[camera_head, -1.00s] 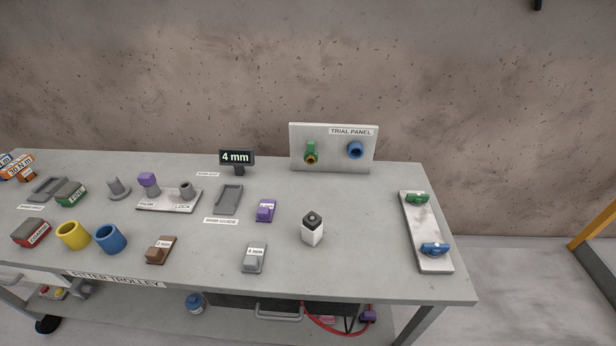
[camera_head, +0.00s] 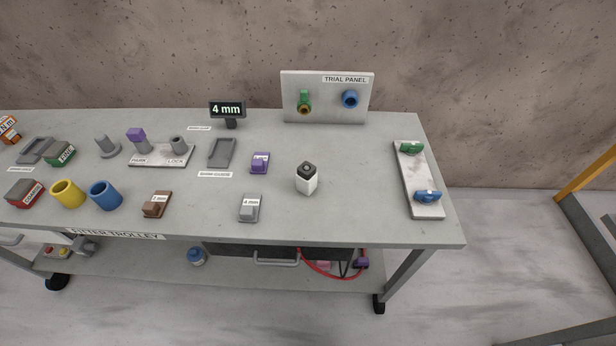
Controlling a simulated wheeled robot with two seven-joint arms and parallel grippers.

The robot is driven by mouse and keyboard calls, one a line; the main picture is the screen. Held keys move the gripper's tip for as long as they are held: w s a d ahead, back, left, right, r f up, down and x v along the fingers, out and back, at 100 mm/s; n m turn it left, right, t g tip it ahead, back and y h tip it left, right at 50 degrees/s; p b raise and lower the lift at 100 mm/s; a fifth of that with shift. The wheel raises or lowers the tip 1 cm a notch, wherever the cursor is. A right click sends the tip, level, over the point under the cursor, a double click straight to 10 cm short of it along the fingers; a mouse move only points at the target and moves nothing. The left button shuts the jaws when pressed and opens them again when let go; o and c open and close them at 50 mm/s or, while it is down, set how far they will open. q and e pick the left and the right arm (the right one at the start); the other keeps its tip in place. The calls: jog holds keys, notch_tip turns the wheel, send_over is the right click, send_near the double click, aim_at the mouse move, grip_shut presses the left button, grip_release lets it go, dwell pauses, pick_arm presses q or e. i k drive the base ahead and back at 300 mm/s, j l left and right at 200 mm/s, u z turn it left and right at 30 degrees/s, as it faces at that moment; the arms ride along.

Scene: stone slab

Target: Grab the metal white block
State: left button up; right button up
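A small upright white block (camera_head: 307,182) with a dark top stands on the grey trolley top, right of the middle. Nothing touches it. A long pale metal plate (camera_head: 422,178) lies flat near the trolley's right edge, with a green piece (camera_head: 411,148) and a blue piece (camera_head: 428,197) on it. Neither of my grippers shows in the head view.
The trolley top (camera_head: 345,215) is clear around the white block. A grey block labelled 4 mm (camera_head: 250,208) and a purple block (camera_head: 260,163) sit to its left. The trial panel (camera_head: 325,100) stands behind. Blue (camera_head: 105,195) and yellow (camera_head: 68,193) cups stand at left.

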aim_at(305, 187)
jog(key=l+u, duration=0.15)
jog(key=l, duration=0.6)
jog(key=k+l+u, duration=0.1)
jog(key=l, duration=0.6)
